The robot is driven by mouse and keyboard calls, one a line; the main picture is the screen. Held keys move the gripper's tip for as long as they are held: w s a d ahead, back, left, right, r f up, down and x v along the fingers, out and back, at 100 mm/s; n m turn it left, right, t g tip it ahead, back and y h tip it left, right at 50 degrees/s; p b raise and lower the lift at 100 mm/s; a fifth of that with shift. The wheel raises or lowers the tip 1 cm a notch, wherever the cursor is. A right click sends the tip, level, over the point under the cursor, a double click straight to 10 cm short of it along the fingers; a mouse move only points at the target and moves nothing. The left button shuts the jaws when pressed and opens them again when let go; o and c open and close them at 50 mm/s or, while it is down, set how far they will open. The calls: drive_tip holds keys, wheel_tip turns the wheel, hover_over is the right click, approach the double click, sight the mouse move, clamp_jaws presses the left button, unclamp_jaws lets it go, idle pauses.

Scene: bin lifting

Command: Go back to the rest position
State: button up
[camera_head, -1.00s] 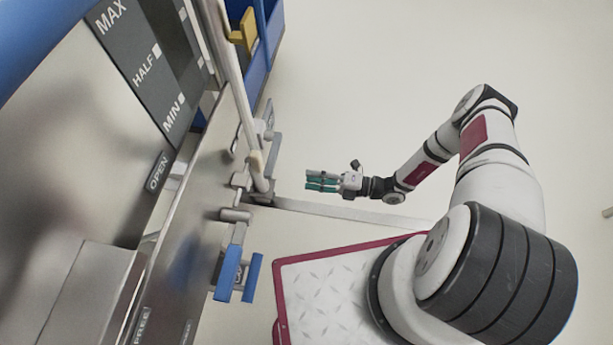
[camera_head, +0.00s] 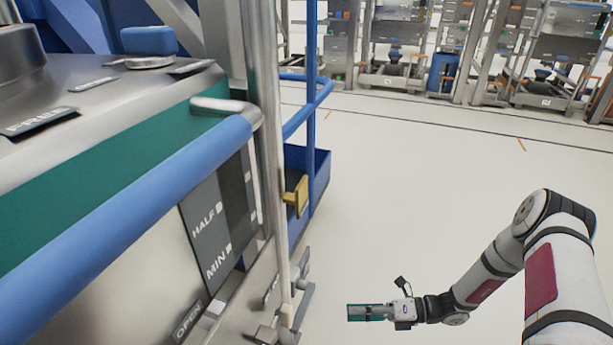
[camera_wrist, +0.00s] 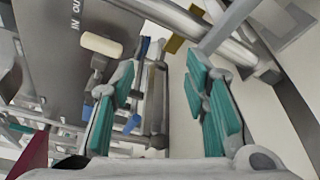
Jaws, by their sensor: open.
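My gripper (camera_head: 366,312) is at the lower middle of the head view, with teal finger pads pointing left toward the steel machine (camera_head: 130,270). It is apart from the machine, over open floor. In the wrist view my gripper (camera_wrist: 163,85) shows its two teal-padded fingers spread wide with nothing held between them. My arm stretches from the gripper to the lower right of the head view.
A steel machine with a blue handrail (camera_head: 130,205) and a vertical pole (camera_head: 268,150) fills the left. A blue bin (camera_head: 318,175) and a yellow block (camera_head: 297,196) are behind it. The floor (camera_head: 430,190) to the right is clear. Racks (camera_head: 400,45) stand far back.

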drive_tip(key=s+r+n+g+h, duration=0.35)
drive_tip(key=r+n, duration=0.55)
drive_tip(key=r, duration=0.6)
drive_tip(key=s+r+n+g+h, duration=0.4)
drive_tip(key=r+n, duration=0.5)
drive_tip(key=r, duration=0.6)
drive_tip(key=s+d+r+n+t+h, duration=0.2)
drive_tip(key=s+r+n+h, duration=0.15)
drive_tip(key=s, duration=0.35)
drive_tip(key=s+d+r+n+t+h, duration=0.25)
drive_tip(key=s+n, duration=0.25)
drive_tip(key=s, duration=0.3)
drive_tip(key=s+d+r+n+t+h, duration=0.1)
drive_tip(key=s+r+n+t+h, duration=0.15)
drive_tip(key=s+r+n, duration=0.35)
wheel_tip(320, 180, up, 35)
drive_tip(key=s+t+p, duration=0.1)
drive_tip(key=t+p, duration=0.2)
drive_tip(key=p, duration=3.2)
drive_tip(key=shift+s+d+m+h, duration=0.2)
drive_tip(key=shift+d+m+h, duration=0.05)
drive_tip(key=shift+m+h, duration=0.2)
drive_tip(key=shift+r+t, duration=0.1)
drive_tip(key=shift+t, duration=0.15)
drive_tip(key=shift+c, duration=1)
